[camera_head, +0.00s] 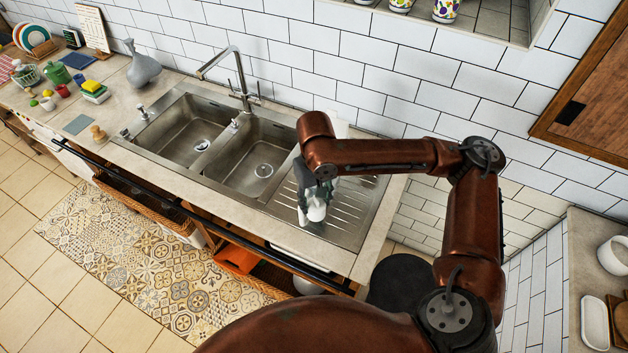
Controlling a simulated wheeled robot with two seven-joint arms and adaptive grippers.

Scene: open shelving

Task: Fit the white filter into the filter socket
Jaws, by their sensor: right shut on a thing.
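My right gripper (317,192) hangs over the ribbed drainboard at the right end of the sink. It is shut on a small white piece, which looks like the white filter (316,212); this shows just below the fingers. The fingers hide the filter's upper part. I cannot tell whether the filter touches the drainboard. A white upright thing (338,127) stands behind my right forearm against the wall, mostly hidden. I cannot make out the filter socket for certain. My left gripper is not in view.
The steel double sink (212,140) with a tall faucet (238,75) lies left of the gripper. A grey vase (142,66), a yellow-topped sponge stack (94,91) and dishes stand on the left counter. A black round stool (400,280) is below right.

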